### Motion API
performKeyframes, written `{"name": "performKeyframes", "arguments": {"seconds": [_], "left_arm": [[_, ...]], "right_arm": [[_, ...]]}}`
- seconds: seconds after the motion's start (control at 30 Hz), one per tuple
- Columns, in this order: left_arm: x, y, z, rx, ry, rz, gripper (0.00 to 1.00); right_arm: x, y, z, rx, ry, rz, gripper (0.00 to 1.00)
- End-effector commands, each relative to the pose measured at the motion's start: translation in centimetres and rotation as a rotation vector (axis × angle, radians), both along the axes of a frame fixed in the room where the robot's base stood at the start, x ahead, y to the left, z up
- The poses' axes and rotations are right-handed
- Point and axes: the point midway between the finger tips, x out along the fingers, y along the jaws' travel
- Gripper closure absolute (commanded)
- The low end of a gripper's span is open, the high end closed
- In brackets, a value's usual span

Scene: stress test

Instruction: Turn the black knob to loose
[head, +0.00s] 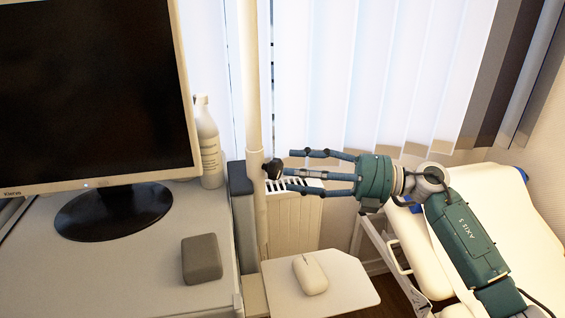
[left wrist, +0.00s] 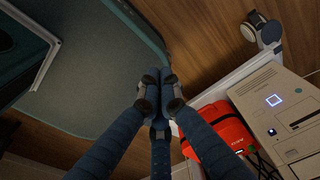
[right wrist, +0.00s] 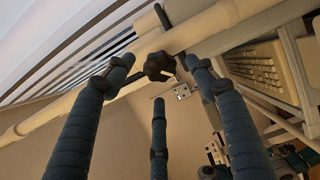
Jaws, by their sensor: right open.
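The black knob (head: 272,167) sits on the cream vertical pole (head: 256,100) in the head view. In the right wrist view the lobed knob (right wrist: 160,66) shows between the finger ends.
A desk holds a monitor (head: 90,90), a white bottle (head: 207,145) and a grey block (head: 201,258). A mouse (head: 310,274) lies on a small white tray (head: 345,290) below the right gripper. A radiator (head: 297,222) stands behind the pole. A white couch (head: 500,205) is at right.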

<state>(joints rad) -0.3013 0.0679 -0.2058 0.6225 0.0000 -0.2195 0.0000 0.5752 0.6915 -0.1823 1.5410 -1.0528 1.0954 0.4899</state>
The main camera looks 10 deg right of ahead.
Motion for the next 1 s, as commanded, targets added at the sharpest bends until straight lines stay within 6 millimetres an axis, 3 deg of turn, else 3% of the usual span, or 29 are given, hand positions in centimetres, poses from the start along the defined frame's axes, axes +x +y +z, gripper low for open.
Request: {"name": "performKeyframes", "arguments": {"seconds": [0.2, 0.57, 0.63, 0.8, 1.0], "left_arm": [[0.0, 0.7, 1.3, 0.008, 0.0, 0.0, 1.0], [-0.1, 1.3, 1.4, 0.016, 0.003, 0.003, 1.0], [-0.1, 1.3, 1.4, 0.016, 0.003, 0.003, 1.0], [-0.1, 1.3, 1.4, 0.016, 0.003, 0.003, 1.0], [-0.1, 1.3, 1.3, 0.016, 0.003, 0.003, 1.0]], "right_arm": [[1.1, 2.6, 0.2, 0.002, 0.0, 0.0, 0.44], [1.4, 3.2, -0.1, 0.001, 0.0, -0.001, 0.44], [1.4, 3.2, -0.1, 0.001, 0.001, -0.001, 0.52], [1.4, 3.2, -0.1, 0.001, 0.001, -0.001, 0.86], [1.4, 3.2, -0.1, -0.002, -0.003, -0.002, 0.89]]}}
